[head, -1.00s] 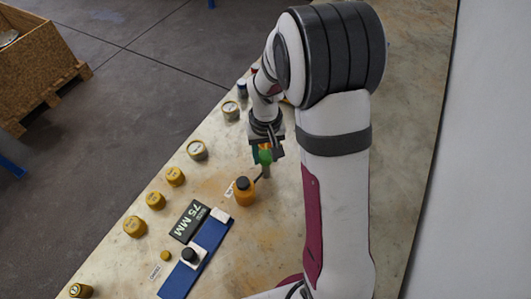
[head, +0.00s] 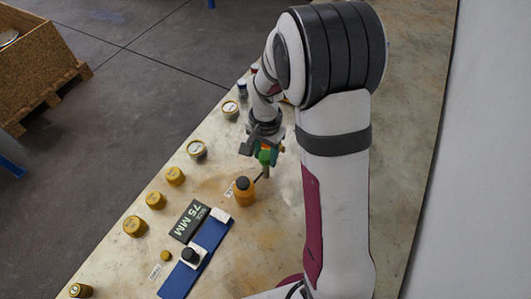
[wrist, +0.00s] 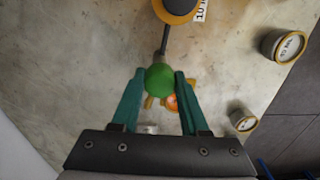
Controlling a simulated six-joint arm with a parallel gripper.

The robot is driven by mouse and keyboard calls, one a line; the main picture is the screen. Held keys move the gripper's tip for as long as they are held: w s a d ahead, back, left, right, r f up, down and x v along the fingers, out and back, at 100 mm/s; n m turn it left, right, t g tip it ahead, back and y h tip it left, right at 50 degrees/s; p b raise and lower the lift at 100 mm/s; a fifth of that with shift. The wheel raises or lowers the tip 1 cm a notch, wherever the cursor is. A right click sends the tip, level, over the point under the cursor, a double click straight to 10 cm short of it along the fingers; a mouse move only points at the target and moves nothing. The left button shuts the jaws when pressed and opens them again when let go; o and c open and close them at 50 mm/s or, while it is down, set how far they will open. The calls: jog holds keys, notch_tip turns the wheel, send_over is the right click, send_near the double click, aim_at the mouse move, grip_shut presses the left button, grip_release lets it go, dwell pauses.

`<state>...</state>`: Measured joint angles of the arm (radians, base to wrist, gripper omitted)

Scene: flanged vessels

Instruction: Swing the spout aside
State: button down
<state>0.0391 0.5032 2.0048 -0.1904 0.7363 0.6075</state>
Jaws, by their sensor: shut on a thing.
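An orange-yellow vessel (head: 245,193) with a dark cap stands on the table; it also shows at the top edge of the wrist view (wrist: 178,10). A thin dark spout rod (wrist: 164,40) runs from its top to a green ball knob (wrist: 159,79). My gripper (wrist: 160,82) has its teal fingers on both sides of the green ball, shut on it. In the head view, my gripper (head: 268,157) is above and right of the vessel, and my wrist partly hides the ball.
Several yellow and grey-sided vessels line the table's left edge, such as one lidded pot (head: 197,150). A wooden crate (head: 38,62) stands on the floor beyond.

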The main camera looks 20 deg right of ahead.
jog(key=m, duration=0.4)
jog(key=shift+m, duration=2.1)
jog(key=shift+c, duration=2.1)
grip_release()
jog(key=shift+r, duration=0.15)
notch_tip(320, 180, up, 16)
jog(key=shift+f, duration=0.2)
